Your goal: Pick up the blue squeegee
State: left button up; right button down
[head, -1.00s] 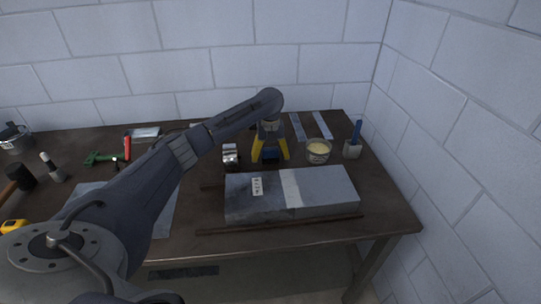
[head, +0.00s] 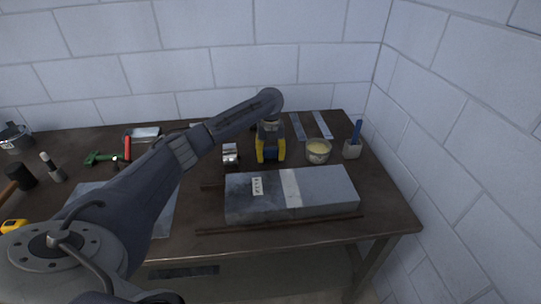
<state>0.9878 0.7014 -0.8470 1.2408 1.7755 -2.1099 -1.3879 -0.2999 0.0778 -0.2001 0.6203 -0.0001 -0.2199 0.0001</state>
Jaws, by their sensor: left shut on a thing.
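My right gripper is not in view.
A long grey wrapped duct block (head: 325,190) lies in front of the gripper. A silver object (head: 230,153) stands just left, a bowl of yellowish paste (head: 318,150) just right. A blue-handled brush (head: 353,146) stands near the right wall. Metal strips (head: 322,125) lie behind.

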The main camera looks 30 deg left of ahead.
aim_at(270, 148)
pick_arm(q)
jog(key=shift+r, duration=0.1)
notch_tip(270, 148, up, 20)
dwell(0.7)
